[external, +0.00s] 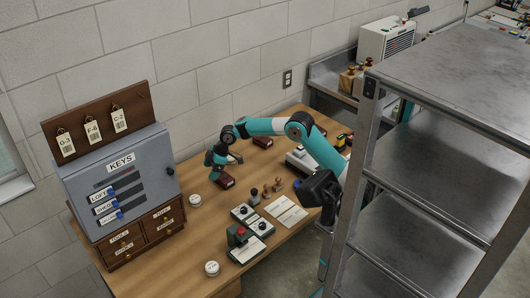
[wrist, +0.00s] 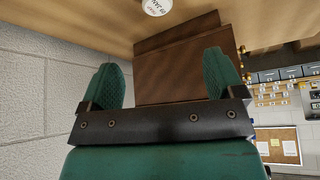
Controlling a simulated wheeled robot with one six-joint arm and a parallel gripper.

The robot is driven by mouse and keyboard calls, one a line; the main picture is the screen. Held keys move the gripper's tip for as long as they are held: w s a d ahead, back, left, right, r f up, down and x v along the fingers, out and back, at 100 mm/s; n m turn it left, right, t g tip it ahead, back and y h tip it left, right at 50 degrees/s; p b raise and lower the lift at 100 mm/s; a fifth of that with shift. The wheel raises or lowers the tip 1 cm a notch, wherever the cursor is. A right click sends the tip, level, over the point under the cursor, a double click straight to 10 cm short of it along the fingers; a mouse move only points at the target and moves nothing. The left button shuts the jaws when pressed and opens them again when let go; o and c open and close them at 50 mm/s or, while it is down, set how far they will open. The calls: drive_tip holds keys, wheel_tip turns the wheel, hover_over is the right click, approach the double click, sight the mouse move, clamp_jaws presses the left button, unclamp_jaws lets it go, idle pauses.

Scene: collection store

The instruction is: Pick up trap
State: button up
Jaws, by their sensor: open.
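No thing in view can be told for sure as the trap. A white round tub with a printed lid (external: 195,200) stands on the desk right of the key cabinet. A tub like it shows at the top edge of the wrist view (wrist: 157,6), its print too small to read surely. A second white tub (external: 211,268) stands near the desk's front edge. My gripper (external: 213,160) is above the desk, behind the first tub and apart from it. In the wrist view its two green fingers (wrist: 166,85) are spread with nothing between them.
A grey key cabinet (external: 118,190) on brown drawers (external: 145,232) stands left on the desk (external: 185,275). Devices, stamps and a paper sheet (external: 286,210) fill the middle. Metal shelving (external: 440,190) stands right.

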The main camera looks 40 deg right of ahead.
hover_over(195, 198)
drive_tip(key=s+d, duration=0.2)
drive_tip(key=d, duration=0.1)
drive_tip(key=f, duration=0.9)
drive_tip(key=shift+w+a+f, duration=0.2)
drive_tip(key=shift+w+f, duration=0.05)
drive_tip(key=shift+f, duration=0.1)
drive_tip(key=shift+x, duration=3.15)
drive_tip(key=shift+w+d, duration=0.1)
drive_tip(key=shift+w, duration=0.05)
drive_tip(key=shift+c, duration=0.3)
drive_tip(key=shift+r, duration=0.1)
drive_tip(key=c, duration=1)
